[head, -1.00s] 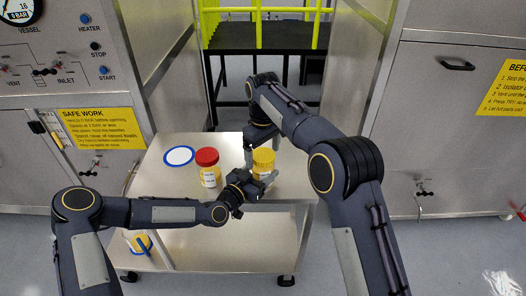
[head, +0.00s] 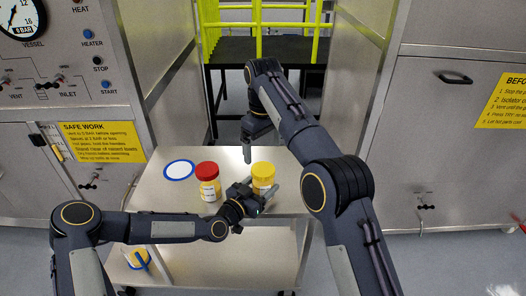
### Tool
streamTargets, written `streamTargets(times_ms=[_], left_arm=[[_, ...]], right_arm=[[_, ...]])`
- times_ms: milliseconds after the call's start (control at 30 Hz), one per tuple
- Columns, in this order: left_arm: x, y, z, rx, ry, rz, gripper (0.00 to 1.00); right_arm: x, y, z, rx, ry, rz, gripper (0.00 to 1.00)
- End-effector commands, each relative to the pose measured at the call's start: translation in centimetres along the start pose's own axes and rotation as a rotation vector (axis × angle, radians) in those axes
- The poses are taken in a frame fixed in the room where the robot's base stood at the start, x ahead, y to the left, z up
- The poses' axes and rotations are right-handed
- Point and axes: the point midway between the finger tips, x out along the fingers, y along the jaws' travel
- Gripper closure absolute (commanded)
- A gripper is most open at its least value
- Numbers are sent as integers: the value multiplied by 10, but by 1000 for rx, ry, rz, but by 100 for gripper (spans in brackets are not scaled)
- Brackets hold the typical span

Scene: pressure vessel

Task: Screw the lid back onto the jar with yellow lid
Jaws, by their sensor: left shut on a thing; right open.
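The jar with the yellow lid (head: 263,173) stands upright on the right part of the steel cart top. Its lid sits on its top; I cannot tell how tightly. My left gripper (head: 262,196) is shut on this jar's body, from the front left. My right gripper (head: 247,152) is open and empty, above and behind the jar, a little to its left and apart from the lid. A jar with a red lid (head: 207,173) stands upright to the left of the yellow-lidded jar.
A white disc with a blue rim (head: 180,170) lies on the cart top (head: 152,190) at the left. Another container (head: 136,257) is on the lower shelf. Steel cabinets stand on both sides. A yellow railing (head: 258,20) is behind.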

Motion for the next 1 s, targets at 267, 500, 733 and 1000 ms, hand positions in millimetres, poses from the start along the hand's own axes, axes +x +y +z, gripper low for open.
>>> streamTargets(times_ms=[267,500,733,1000], left_arm=[[0,0,0,0,0,0,30],[0,0,0,0,0,0,11],[-4,0,0,0,0,0,11],[-46,-1,2,3,-1,-1,11]], right_arm=[[0,0,0,0,-1,0,7],[0,0,0,0,0,0,7],[1,0,0,0,0,0,7],[9,0,0,0,0,0,7]])
